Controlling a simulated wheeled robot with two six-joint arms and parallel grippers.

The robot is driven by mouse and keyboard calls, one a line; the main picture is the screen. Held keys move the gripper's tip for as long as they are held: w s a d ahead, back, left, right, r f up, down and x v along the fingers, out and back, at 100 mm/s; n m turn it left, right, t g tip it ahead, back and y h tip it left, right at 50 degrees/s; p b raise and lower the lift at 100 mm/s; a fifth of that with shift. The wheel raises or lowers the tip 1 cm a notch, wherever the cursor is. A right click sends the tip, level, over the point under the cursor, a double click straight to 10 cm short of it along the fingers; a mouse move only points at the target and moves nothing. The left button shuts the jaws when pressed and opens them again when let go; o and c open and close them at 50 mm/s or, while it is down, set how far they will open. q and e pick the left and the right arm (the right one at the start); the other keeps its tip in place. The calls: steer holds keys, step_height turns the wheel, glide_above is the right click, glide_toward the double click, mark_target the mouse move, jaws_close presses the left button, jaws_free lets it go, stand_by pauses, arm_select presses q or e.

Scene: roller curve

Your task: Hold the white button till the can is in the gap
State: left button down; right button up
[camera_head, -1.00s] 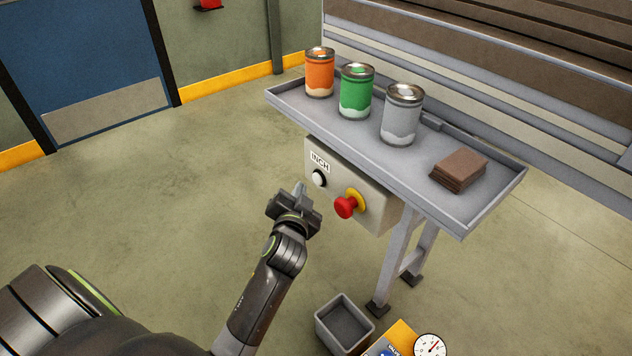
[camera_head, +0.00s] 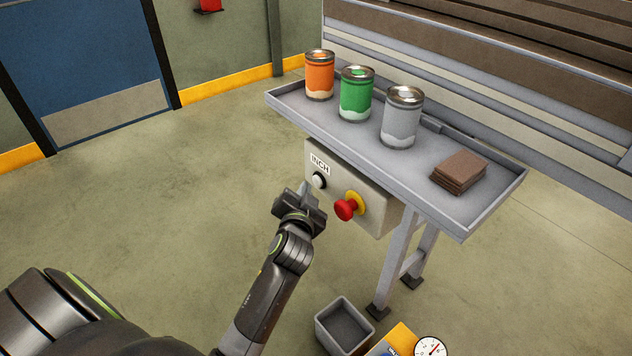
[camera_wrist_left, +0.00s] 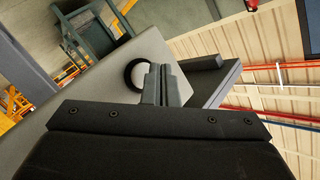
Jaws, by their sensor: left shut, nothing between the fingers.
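The white button (camera_head: 319,180) sits under an INCH label on a grey control box (camera_head: 372,209). My left gripper (camera_head: 305,188) is shut and empty, its tips just in front of and slightly below the button. In the left wrist view the button with its dark ring (camera_wrist_left: 135,75) shows left of the shut fingertips (camera_wrist_left: 160,83); I cannot tell whether they touch. An orange can (camera_head: 319,76), a green can (camera_head: 356,95) and a grey can (camera_head: 401,118) stand upright on a tray (camera_head: 490,205). I cannot make out the gap. My right gripper is out of view.
A red mushroom button (camera_head: 345,209) on a yellow ring is right of the white button. A brown stack (camera_head: 459,172) lies on the tray. Slatted brown machinery (camera_head: 500,60) runs behind. A grey bin (camera_head: 344,323) and a dial gauge (camera_head: 430,348) are below. Floor at left is clear.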

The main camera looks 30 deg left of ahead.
arm_select(q)
steer(key=shift+w, duration=0.15)
stand_by(1.2)
steer(key=shift+w+d, duration=0.2)
steer(key=shift+w, duration=0.05)
